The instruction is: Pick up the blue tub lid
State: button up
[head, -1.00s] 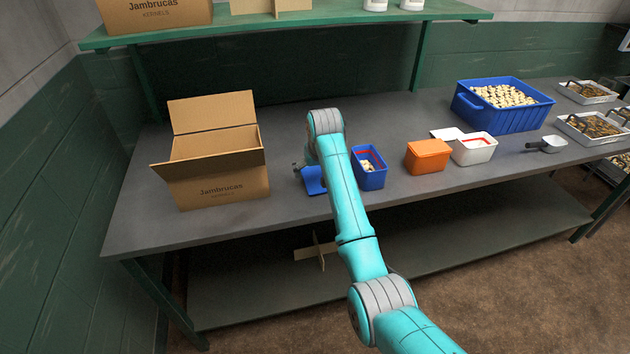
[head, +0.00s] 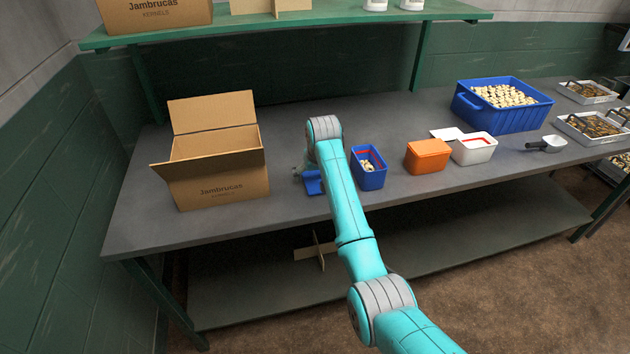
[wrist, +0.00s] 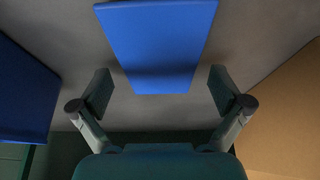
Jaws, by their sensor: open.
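The blue tub lid (head: 313,183) lies flat on the grey table, partly hidden by my arm in the head view. In the wrist view the lid (wrist: 158,45) is a blue panel at the top centre, its near edge close to the line between my fingertips. My gripper (wrist: 158,88) is open, with one finger on each side of the lid's near edge and a gap on both sides. In the head view my gripper is mostly hidden behind my arm. The blue tub (head: 369,178) stands right of the lid, holding pale pieces.
An open cardboard box (head: 220,185) stands left of the lid; its side shows in the wrist view (wrist: 285,105). An orange tub (head: 427,157), a white tub (head: 474,151), a scoop (head: 549,145) and a large blue crate (head: 497,118) stand to the right. A green shelf (head: 330,17) is above.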

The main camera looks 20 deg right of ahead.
jog(key=c, duration=1)
